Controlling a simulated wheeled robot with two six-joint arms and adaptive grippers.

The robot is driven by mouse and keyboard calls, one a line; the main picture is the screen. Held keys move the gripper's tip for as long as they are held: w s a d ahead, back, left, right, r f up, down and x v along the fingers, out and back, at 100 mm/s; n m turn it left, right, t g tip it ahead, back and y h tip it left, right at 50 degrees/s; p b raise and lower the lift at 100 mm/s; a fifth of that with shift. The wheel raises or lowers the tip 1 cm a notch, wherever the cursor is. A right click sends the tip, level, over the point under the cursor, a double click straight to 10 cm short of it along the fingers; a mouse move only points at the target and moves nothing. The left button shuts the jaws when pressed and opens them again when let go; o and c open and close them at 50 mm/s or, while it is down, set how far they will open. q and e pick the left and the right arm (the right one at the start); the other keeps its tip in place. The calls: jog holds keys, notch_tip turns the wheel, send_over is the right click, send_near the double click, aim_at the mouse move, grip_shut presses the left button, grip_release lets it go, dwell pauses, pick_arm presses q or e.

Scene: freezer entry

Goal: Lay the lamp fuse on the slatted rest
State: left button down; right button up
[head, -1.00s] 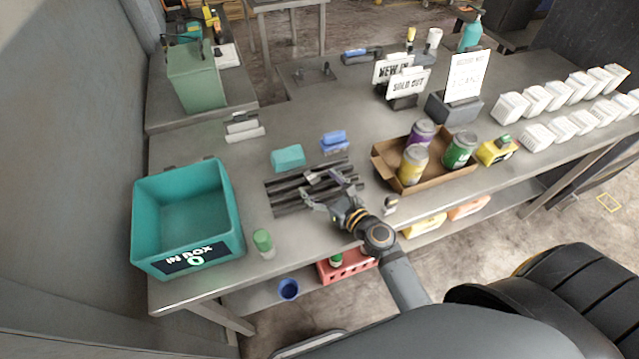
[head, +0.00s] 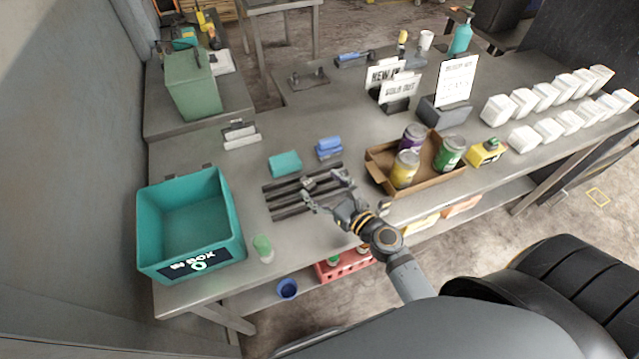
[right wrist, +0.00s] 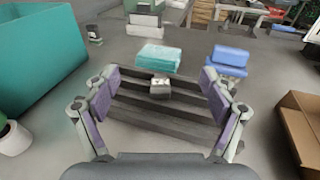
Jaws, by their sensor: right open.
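The slatted rest (head: 285,208), a set of dark parallel bars, lies on the grey counter. A small grey block with a pale face, which I take for the lamp fuse (head: 308,183), sits on the bars toward their far side. In the right wrist view the fuse (right wrist: 160,86) shows on the slatted rest (right wrist: 160,125), beyond and between my parted fingers. My right gripper (head: 326,192) is open and empty over the near part of the rest, apart from the fuse. Its purple-padded fingers (right wrist: 165,100) frame the bars. My left gripper is not in view.
A teal block (head: 285,164) and a blue one (head: 329,147) lie behind the rest. A teal bin (head: 190,225) and a green-topped container (head: 263,248) stand left. A cardboard tray (head: 430,182) with cans stands right.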

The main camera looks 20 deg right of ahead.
jog(key=r, duration=0.1)
jog(key=s+p, duration=0.1)
jog(key=r, duration=0.1)
jog(key=shift+s+d+r+p, duration=0.25)
jog(key=shift+s+r+p, duration=0.05)
jog(key=shift+r, duration=0.05)
dwell(0.4)
